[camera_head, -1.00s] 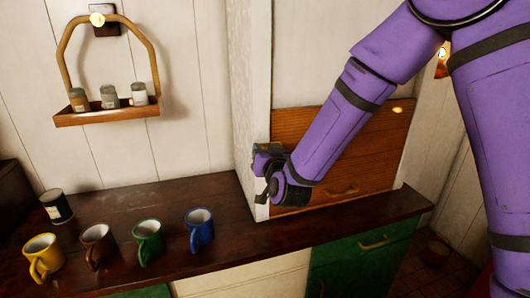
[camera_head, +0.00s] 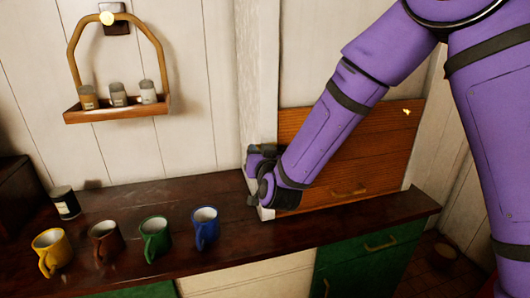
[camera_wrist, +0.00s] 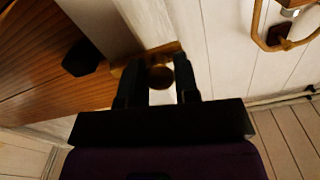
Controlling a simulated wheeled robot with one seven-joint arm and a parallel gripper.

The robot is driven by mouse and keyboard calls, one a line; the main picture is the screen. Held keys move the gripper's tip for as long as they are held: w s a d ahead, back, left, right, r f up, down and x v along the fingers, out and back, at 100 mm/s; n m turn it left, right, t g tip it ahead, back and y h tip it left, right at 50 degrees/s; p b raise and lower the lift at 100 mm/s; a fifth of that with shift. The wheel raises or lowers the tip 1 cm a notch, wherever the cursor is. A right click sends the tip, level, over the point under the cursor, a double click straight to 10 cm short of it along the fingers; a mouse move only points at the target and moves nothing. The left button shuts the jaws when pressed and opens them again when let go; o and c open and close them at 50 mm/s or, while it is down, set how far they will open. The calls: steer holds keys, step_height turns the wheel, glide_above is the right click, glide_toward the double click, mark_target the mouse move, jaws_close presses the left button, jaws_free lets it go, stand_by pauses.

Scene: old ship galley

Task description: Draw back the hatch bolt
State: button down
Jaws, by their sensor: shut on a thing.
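The hatch is a brown wooden panel (camera_head: 345,150) set behind the counter, beside a white post (camera_head: 258,80). My gripper (camera_head: 258,160) is at the panel's left edge, in front of the post. In the wrist view a round brass knob (camera_wrist: 160,77) sits between the two dark fingers of my gripper (camera_wrist: 158,88), and they are shut on it. A brass-coloured plate (camera_wrist: 150,58) shows behind the knob. The wooden panel (camera_wrist: 40,80) is at the left there. The rest of the bolt is hidden by my fingers and arm.
Yellow (camera_head: 52,250), brown (camera_head: 105,240), green (camera_head: 155,238) and blue (camera_head: 205,228) mugs stand on the dark counter (camera_head: 130,198). A dark can (camera_head: 65,203) is behind them. A small shelf (camera_head: 118,113) with jars hangs on the wall.

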steer(key=shift+s+a, duration=0.1)
steer(key=shift+a, duration=0.05)
steer(key=c, duration=1.1)
jaws_free()
steer(key=shift+a, duration=0.1)
steer(key=v, duration=1.1)
steer(key=shift+r, duration=0.1)
